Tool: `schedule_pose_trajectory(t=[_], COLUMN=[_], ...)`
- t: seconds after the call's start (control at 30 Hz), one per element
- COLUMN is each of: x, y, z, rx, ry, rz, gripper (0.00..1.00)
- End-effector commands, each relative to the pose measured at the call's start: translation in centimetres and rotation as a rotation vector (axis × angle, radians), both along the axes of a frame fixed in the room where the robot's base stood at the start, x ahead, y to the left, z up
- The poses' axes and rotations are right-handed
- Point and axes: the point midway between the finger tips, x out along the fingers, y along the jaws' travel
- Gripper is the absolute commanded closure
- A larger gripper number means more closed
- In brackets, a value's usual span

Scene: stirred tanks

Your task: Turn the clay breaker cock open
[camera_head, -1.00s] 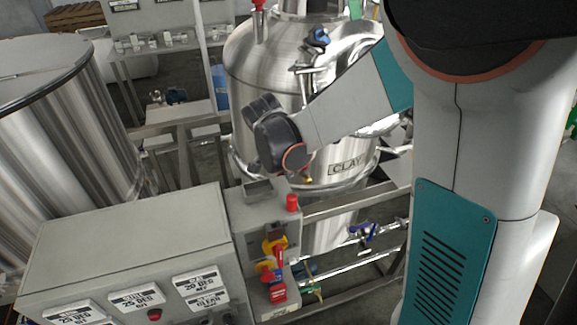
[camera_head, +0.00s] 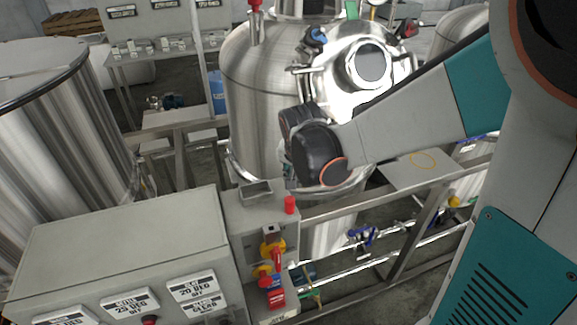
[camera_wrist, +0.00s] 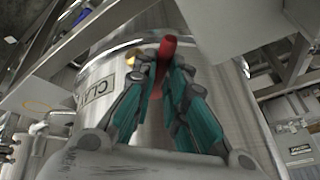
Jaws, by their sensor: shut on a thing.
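The clay tank (camera_head: 255,110) is the shiny steel vessel at the centre of the head view. Its "CLAY" label is hidden there by my arm, but part of the label plate (camera_wrist: 98,90) shows in the wrist view. In the wrist view my gripper (camera_wrist: 160,70) has its teal-padded fingers closed around a red handle (camera_wrist: 168,46), which sticks up between the fingertips. A brass-yellow fitting (camera_wrist: 133,60) sits just left of the handle, against the tank wall. In the head view my wrist covers the fingers and the cock.
A grey control box (camera_head: 120,250) with labelled dials stands at front left. Beside it is a panel with a red button (camera_head: 290,205) and red-yellow switches (camera_head: 272,255). Steel frame rails (camera_head: 420,190) and pipes with blue-handled valves (camera_head: 362,236) lie below right.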

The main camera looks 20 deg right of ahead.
Motion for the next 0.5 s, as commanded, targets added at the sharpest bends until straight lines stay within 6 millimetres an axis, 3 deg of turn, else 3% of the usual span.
schedule_pose_trajectory(t=[0.43, 0.47, 0.5], x=[-0.03, -0.03, -0.03], y=[-0.06, -0.06, -0.06], z=[0.00, 0.00, 0.00], rx=[0.000, 0.000, 0.000], ry=[0.001, 0.001, 0.001], rz=[0.010, 0.010, 0.010], gripper=[1.00, 0.81, 0.72])
